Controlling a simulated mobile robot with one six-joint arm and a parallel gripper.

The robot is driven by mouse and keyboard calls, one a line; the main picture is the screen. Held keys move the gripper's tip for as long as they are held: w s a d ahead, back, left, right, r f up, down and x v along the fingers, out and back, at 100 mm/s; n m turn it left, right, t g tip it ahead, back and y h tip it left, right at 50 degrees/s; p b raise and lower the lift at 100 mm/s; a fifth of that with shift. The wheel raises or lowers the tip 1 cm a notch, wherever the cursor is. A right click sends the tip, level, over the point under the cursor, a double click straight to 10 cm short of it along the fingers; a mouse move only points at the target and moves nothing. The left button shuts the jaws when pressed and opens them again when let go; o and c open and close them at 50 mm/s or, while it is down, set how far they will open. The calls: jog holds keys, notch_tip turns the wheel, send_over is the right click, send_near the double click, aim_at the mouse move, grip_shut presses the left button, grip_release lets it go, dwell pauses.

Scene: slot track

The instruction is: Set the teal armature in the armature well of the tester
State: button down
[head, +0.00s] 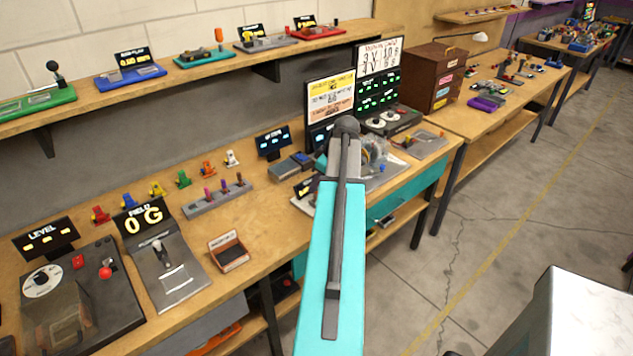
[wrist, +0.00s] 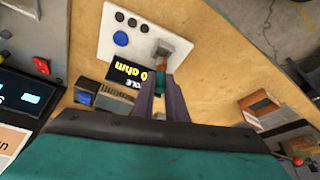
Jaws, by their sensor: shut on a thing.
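My gripper (wrist: 161,95) shows in the wrist view, its two purplish fingers shut on a small part with a copper-brown end and a teal section, the teal armature (wrist: 160,84). The armature's copper end points toward the tester (wrist: 112,42), a white plate with a blue knob and several dark knobs. A grey block (wrist: 176,48) stands on the tester just beyond the armature. I cannot tell whether they touch, and the well's opening is not clear. A display reading 0 ohm (wrist: 130,73) stands beside the fingers. In the head view, my arm hides the gripper, the armature and most of the tester.
Several coloured small parts (head: 182,179) stand along the back of the bench. In front of them is a grey rack (head: 217,197) with upright pegs. A brown tray (head: 229,252) lies near the front edge. Bare wood (head: 265,205) lies between rack and tester.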

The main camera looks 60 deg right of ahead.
jog(key=shift+f+b, duration=0.75)
jog(key=shift+f, duration=0.75)
jog(key=shift+f, duration=0.1)
jog(key=c, duration=1.7)
grip_release()
jog(key=b+v, duration=0.3)
jog(key=v, duration=1)
jog(key=shift+s+r, duration=0.1)
jog(key=shift+r, duration=0.25)
